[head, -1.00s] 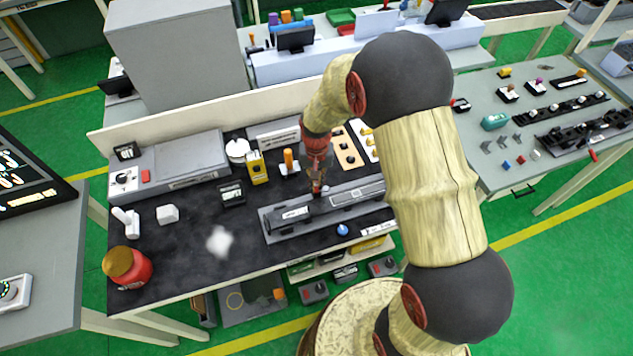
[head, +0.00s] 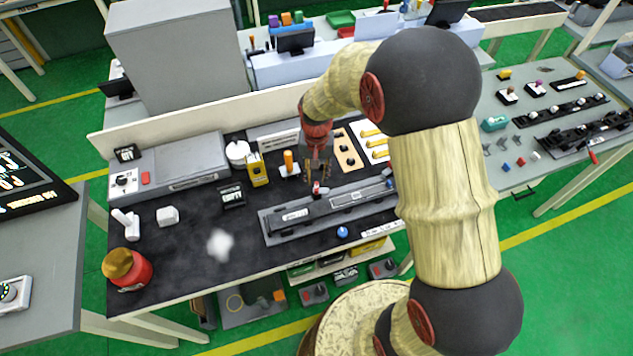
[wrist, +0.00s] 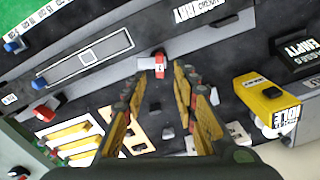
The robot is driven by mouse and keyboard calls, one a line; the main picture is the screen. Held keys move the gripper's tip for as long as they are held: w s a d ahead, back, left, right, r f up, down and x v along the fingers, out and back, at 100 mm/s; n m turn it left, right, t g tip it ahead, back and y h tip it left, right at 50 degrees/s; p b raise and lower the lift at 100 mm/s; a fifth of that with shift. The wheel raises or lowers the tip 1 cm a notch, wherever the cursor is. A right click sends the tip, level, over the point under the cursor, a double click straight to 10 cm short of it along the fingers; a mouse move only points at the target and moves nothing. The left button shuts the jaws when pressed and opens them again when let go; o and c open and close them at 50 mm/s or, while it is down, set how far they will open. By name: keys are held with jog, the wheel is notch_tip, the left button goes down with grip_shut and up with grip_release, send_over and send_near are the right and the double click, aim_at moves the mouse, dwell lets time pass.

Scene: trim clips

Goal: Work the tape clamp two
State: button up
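A long grey trim fixture (head: 275,228) lies along the front of the black-topped bench. A small clamp with a red handle and white body (head: 317,188) stands at its rear edge, and the same clamp shows in the wrist view (wrist: 158,64). I cannot read which one is numbered two. My gripper (head: 318,173) hangs just above and behind the first clamp. In the wrist view its two fingers (wrist: 162,75) are spread with nothing between them, the clamp lying beyond their tips.
A blue knob (head: 342,231) is in front.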

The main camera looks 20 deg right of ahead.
aim_at(317, 187)
notch_tip(317, 187, up, 7)
jog(key=shift+f, duration=0.15)
dwell(0.6)
jog(key=s+r+n+t+b, duration=0.2)
jog(key=s+r+b, duration=0.2)
jog(key=s, duration=0.7)
jog(key=s+r+n+t+b, duration=0.2)
jog(key=s+r+b, duration=0.3)
jog(key=s, duration=0.6)
notch_tip(317, 187, up, 3)
jog(key=shift+s+f+t, duration=0.1)
jog(key=shift+s+t, duration=0.15)
jog(key=shift+t, duration=0.55)
